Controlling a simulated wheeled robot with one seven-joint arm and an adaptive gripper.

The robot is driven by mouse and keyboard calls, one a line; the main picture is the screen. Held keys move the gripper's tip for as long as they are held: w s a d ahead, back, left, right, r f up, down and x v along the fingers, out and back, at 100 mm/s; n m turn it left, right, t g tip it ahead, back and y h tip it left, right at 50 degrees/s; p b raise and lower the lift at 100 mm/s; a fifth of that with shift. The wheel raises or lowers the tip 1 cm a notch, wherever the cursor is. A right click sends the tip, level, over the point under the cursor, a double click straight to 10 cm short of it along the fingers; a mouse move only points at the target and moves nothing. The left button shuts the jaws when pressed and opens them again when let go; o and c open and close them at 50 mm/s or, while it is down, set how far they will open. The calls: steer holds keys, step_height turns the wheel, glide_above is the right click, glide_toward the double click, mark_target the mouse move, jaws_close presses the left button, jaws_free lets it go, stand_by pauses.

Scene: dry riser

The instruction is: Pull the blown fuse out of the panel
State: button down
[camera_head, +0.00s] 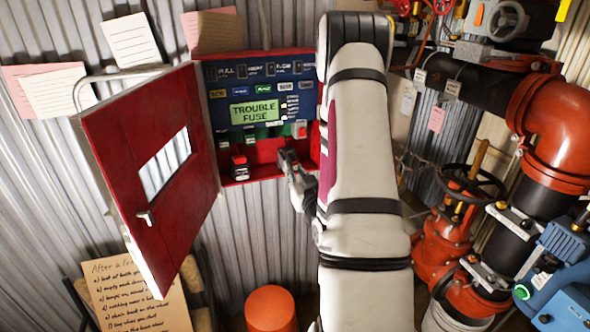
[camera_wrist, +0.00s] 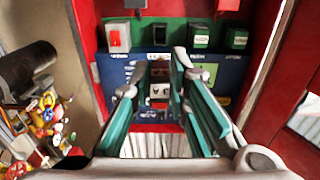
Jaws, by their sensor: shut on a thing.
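The open red panel box (camera_head: 264,184) hangs on the corrugated wall, with a blue face and a lit green display (camera_head: 255,111) reading "TROUBLE FUSE". My gripper (camera_head: 288,162) is at the lower part of the box, right of its middle. In the wrist view, my gripper (camera_wrist: 161,92) has its teal-sided fingers closed around a small fuse-like block (camera_wrist: 159,91) with a pale face and dark marks. Its far end is partly hidden by the fingers, so I cannot tell whether it is still seated. Dark fuse blocks (camera_wrist: 199,37) sit on the green strip beyond.
The red door (camera_head: 150,180) stands open on the left. Orange and black pipes with valves (camera_head: 560,120) crowd the right side. A red switch block (camera_wrist: 119,38) is on the green strip. An orange cylinder (camera_head: 270,308) stands below the box.

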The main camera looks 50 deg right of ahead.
steer(key=shift+p+v, duration=0.6)
steer(key=shift+v, duration=1.1)
